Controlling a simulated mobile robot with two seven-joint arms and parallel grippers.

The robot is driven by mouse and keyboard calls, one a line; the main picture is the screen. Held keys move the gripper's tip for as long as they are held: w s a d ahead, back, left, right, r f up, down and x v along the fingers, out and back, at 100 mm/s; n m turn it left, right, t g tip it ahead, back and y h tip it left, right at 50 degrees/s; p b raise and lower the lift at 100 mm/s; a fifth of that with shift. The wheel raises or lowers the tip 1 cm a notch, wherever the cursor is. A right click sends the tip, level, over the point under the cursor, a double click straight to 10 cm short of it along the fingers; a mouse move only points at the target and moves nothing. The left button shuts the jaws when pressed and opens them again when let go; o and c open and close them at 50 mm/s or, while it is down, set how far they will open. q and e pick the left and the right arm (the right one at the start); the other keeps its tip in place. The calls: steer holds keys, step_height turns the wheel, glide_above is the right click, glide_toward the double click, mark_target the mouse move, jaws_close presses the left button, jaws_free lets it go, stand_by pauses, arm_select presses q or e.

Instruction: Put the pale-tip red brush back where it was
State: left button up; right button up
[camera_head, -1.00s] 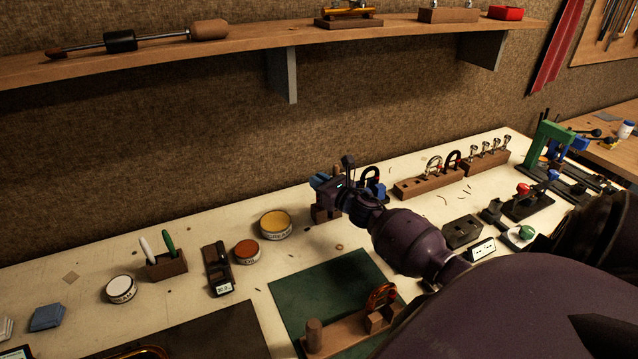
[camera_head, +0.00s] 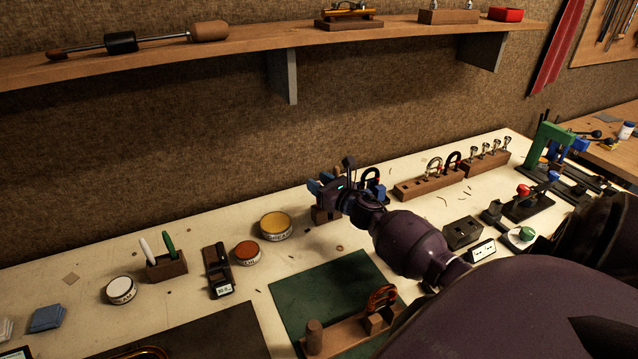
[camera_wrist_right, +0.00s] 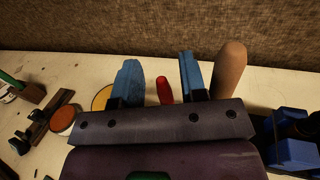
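In the right wrist view a red brush handle (camera_wrist_right: 163,90) stands between the two blue fingers of my right gripper (camera_wrist_right: 162,82). There are visible gaps on both sides of it, so the fingers are open around it without touching. Its lower part and pale tip are hidden behind the gripper body. In the head view my right gripper (camera_head: 325,188) is over a small wooden block (camera_head: 322,215) near the back of the bench. The gripper hides most of the block, and the brush cannot be made out there. My left gripper is not in view.
A thick brown handle (camera_wrist_right: 230,70) stands just right of the right finger. A yellow tin (camera_head: 276,225) and an orange tin (camera_head: 247,253) are left of the gripper. A wooden rack (camera_head: 430,183) stands to its right. A green mat (camera_head: 290,292) lies in front.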

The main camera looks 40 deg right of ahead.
steer(key=s+b, duration=0.1)
steer(key=s, duration=1)
steer(key=shift+s, duration=0.4)
steer(key=shift+w, duration=0.1)
